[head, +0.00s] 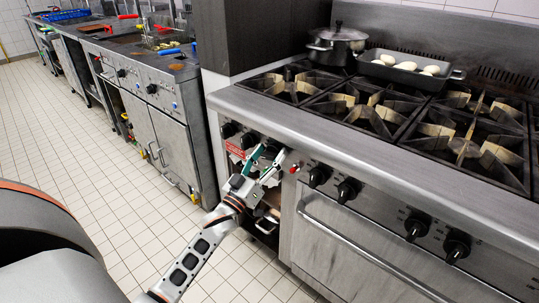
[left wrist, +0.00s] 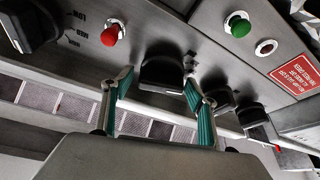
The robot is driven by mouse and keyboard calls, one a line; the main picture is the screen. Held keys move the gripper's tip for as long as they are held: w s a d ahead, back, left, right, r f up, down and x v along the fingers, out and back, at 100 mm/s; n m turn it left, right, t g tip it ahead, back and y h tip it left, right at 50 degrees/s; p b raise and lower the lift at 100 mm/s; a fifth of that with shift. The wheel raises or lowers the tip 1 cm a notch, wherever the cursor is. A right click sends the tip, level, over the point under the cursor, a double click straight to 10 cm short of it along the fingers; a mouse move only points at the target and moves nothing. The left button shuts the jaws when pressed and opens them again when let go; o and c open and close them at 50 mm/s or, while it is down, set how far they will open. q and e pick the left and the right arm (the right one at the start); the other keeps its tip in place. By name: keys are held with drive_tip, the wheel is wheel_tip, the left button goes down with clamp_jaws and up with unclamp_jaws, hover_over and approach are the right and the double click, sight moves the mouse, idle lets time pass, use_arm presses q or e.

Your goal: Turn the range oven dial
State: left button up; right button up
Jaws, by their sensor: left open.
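My left gripper (head: 268,161) is at the front panel of the range (head: 375,178), left of a small red indicator (head: 294,168). In the left wrist view its two green-lined fingers are spread open on either side of a black dial (left wrist: 163,73). The dial lies between the fingertips, with visible space at each side; whether anything touches it I cannot tell. In the head view the gripper largely hides this dial. The red indicator (left wrist: 113,34) is left of it in the left wrist view. My right gripper is not in view.
More black dials (head: 348,190) line the panel, with others (head: 249,140) beside the gripper. A red sign (head: 235,150) is close to it. The oven handle (head: 365,258) juts out below. A pot (head: 336,46) and a tray (head: 405,72) stand on the range. The tiled floor (head: 120,205) is open at left.

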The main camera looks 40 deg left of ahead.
use_arm(q)
drive_tip(key=c, duration=1)
